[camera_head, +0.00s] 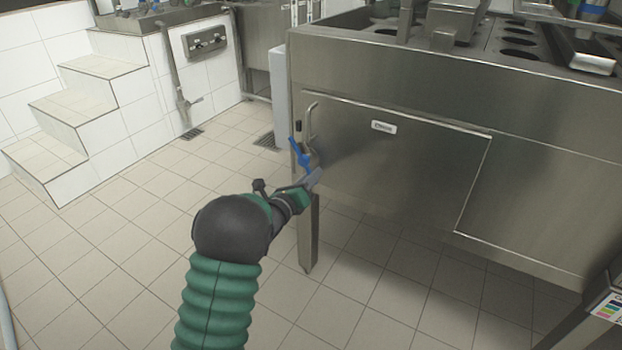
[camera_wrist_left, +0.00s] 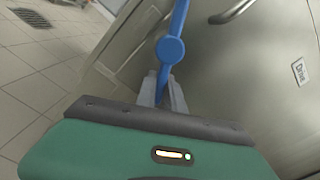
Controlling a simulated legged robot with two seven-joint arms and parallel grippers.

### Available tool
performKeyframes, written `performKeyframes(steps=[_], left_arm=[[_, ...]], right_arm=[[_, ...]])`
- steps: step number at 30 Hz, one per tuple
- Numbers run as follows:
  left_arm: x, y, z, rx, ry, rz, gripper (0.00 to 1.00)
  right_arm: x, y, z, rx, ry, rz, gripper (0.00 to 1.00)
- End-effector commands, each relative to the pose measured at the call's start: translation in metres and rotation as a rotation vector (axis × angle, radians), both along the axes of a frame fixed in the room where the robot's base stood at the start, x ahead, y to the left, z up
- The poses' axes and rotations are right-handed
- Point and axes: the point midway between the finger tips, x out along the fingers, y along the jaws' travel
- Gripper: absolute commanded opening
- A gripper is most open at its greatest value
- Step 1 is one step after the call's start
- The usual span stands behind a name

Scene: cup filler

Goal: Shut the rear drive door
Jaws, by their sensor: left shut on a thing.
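The drive door (camera_head: 400,165) is a flat steel panel on the front of the steel machine, with a small white label. In the head view it looks nearly level with the machine's front; I cannot tell whether a small gap remains. A curved metal handle (camera_head: 311,118) is at its upper left, and it also shows in the left wrist view (camera_wrist_left: 232,12). A blue lever (camera_head: 299,152) is at the machine's left edge. My left gripper (camera_head: 309,181) is shut on the blue lever (camera_wrist_left: 171,48). My right gripper is out of view.
The machine (camera_head: 400,73) stands on legs, with round cup holes on top. White tiled steps (camera_head: 88,105) are at the left. The tiled floor in front and to the left is clear.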

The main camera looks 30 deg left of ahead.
Motion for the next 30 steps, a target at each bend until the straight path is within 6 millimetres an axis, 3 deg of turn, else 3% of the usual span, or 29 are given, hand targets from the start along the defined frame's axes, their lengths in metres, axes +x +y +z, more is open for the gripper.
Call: performKeyframes(steps=[1,2,7,18,23,30], left_arm=[[-0.001,0.001,-0.002,-0.001,0.007,0.003,0.00],[-0.001,0.001,-0.002,-0.001,0.006,0.003,0.14],[-0.001,0.001,-0.001,-0.001,0.004,0.002,0.35],[-0.007,0.001,0.002,-0.001,0.002,0.001,0.35],[-0.041,0.002,0.004,-0.002,0.007,0.003,0.35],[-0.113,0.003,0.003,-0.003,0.008,0.005,0.35]], right_arm=[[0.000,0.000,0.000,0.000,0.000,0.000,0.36],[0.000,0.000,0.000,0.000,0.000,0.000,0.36],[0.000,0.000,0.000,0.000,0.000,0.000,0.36],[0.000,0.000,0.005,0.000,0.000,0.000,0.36],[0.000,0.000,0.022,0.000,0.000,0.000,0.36],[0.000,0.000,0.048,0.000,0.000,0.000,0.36]])
